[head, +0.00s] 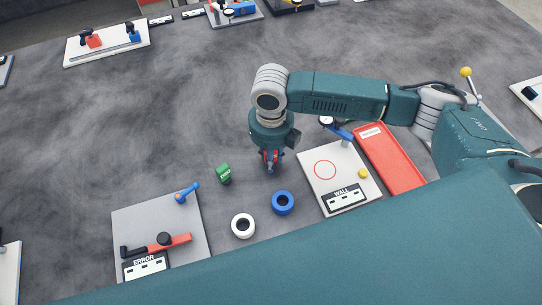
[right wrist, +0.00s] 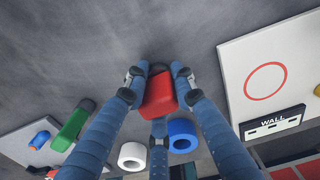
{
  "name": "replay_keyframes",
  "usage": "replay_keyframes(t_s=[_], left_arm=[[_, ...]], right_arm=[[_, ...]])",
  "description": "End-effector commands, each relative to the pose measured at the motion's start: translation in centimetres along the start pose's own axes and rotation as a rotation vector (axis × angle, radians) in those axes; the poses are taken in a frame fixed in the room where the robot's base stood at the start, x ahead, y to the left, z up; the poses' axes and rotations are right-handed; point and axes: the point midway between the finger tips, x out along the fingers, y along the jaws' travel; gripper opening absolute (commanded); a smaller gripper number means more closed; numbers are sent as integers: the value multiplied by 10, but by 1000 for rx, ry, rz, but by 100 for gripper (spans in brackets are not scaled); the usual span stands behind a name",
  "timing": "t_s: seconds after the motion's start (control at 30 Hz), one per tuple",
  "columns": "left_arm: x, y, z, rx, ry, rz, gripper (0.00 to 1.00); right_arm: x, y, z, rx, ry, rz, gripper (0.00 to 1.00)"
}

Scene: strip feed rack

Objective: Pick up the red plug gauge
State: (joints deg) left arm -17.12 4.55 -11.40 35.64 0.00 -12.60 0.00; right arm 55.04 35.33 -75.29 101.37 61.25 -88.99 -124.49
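The red plug gauge (right wrist: 159,94) is a red block with a dark end, between the fingers of my right gripper (right wrist: 158,76) in the right wrist view. The fingers press close on both its sides, so the gripper looks shut on it. In the head view my right gripper (head: 271,160) points straight down, low over the grey table, with a bit of red showing between its fingers. Whether the gauge still touches the table is hard to tell. My left gripper is not in view.
A white ring (head: 234,226) and a blue ring (head: 275,204) lie nearer me. A WALL board (head: 310,160) and a red tray (head: 397,165) are at right, an ERROR board (head: 135,222) at left.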

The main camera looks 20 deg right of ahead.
Motion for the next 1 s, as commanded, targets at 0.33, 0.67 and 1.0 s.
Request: replay_keyframes(t_s=[0.33, 0.67, 1.0], left_arm=[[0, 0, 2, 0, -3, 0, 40], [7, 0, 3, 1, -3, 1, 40], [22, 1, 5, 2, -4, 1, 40]], right_arm=[[-2, 0, 1, 0, -2, 1, 0], [-33, 0, 2, -1, -6, 1, 0], [-128, 0, 2, -1, -8, 1, 0]])
